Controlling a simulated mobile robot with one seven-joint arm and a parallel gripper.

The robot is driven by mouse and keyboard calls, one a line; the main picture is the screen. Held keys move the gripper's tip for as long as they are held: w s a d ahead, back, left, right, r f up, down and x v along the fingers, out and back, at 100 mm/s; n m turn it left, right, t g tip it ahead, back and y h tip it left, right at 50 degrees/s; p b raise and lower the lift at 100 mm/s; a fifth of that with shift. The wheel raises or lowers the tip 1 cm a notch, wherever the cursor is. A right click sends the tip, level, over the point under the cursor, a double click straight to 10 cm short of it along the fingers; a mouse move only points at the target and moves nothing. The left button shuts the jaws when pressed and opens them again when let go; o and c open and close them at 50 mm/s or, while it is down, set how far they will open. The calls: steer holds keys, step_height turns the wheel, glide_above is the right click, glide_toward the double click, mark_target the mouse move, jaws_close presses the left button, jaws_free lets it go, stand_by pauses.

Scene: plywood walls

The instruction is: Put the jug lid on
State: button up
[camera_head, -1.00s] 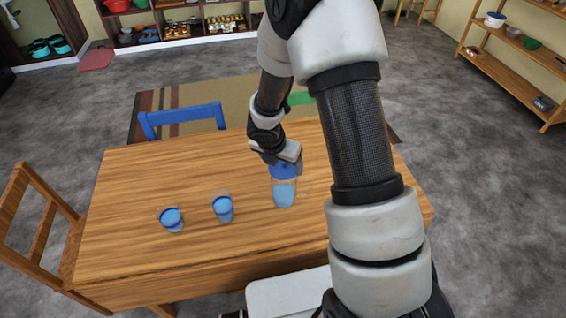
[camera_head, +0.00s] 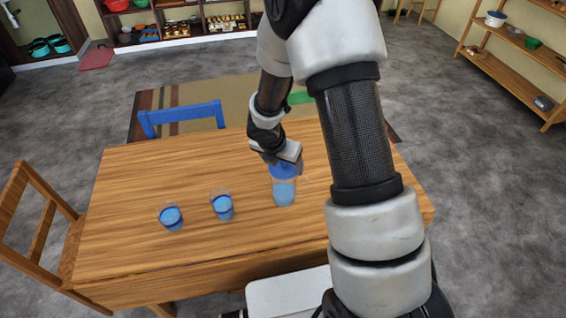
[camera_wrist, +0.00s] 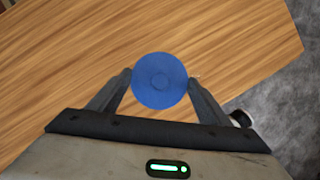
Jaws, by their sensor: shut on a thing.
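The blue round jug lid (camera_wrist: 160,80) sits between the two fingers of my gripper (camera_wrist: 160,88) in the wrist view, and the fingers are shut on it. In the head view the lid (camera_head: 283,171) is at the top of the clear jug (camera_head: 285,192), which stands upright on the table with blue liquid in it. My gripper (camera_head: 283,163) is right above the jug. I cannot tell whether the lid is fully seated on the rim. In the wrist view the lid hides the jug.
Two clear glasses with blue liquid, one in the middle (camera_head: 222,206) and one further left (camera_head: 171,217), stand on the wooden table (camera_head: 130,190). A blue chair (camera_head: 183,115) is at the far edge and a wooden chair (camera_head: 38,220) at the left. The table's right part is partly hidden by my arm.

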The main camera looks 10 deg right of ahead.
steer(key=shift+f, duration=0.1)
steer(key=shift+f+b, duration=0.4)
steer(key=shift+b, duration=0.1)
steer(key=shift+f, duration=0.2)
stand_by(0.9)
steer(key=o, duration=1.1)
steer(key=p+v, duration=0.4)
steer(key=v, duration=1.3)
steer(key=shift+r, duration=0.2)
